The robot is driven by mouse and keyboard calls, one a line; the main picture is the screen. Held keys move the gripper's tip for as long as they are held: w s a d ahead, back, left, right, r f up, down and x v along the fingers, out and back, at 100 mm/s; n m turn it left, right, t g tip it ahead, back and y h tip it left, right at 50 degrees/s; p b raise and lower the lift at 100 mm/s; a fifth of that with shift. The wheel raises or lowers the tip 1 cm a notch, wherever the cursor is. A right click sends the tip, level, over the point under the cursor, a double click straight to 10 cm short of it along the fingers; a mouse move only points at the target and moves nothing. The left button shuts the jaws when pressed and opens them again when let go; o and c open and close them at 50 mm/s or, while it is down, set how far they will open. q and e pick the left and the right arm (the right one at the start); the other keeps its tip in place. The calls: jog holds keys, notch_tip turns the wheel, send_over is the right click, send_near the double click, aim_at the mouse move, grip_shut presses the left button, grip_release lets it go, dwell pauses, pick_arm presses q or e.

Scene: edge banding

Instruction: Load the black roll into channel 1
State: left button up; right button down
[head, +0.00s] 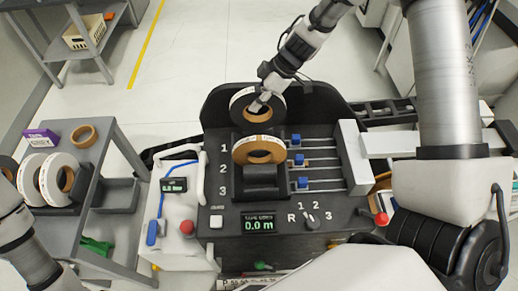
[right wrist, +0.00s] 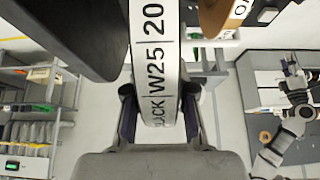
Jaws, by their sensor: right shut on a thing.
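The black roll (head: 237,104) has a black side face, a brown core and a white label. It is held upright above the brown roll, at the back of the dark machine near the "1" mark (head: 223,148). My right gripper (head: 262,103) is shut on it. In the right wrist view, my right gripper's fingers (right wrist: 160,112) are either side of the black roll's white label band (right wrist: 154,55), which reads "CK W25 20". I cannot tell whether the roll touches the channel. A brown roll (head: 258,156) stands around the "1" and "2" marks. My left gripper is out of view.
Blue-knobbed guides (head: 296,139) run right of the channels to a white block (head: 353,158). A display reads 0.0 m (head: 258,225). A grey cart at left holds white rolls (head: 33,172), a tan ring (head: 83,136) and a purple box (head: 41,138).

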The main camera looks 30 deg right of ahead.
aim_at(257, 125)
notch_tip(257, 125, down, 9)
jog(key=b, duration=0.2)
jog(key=shift+f+b, duration=0.15)
jog(key=shift+b, duration=0.15)
jog(key=shift+f, duration=0.3)
jog(key=shift+w+d, duration=0.1)
jog(key=shift+w, duration=0.05)
jog(key=shift+s+f, duration=0.15)
jog(key=shift+s, duration=0.05)
jog(key=c, duration=1)
grip_release()
jog(key=shift+w+f, duration=0.1)
jog(key=shift+f, duration=0.05)
jog(key=shift+o, duration=0.2)
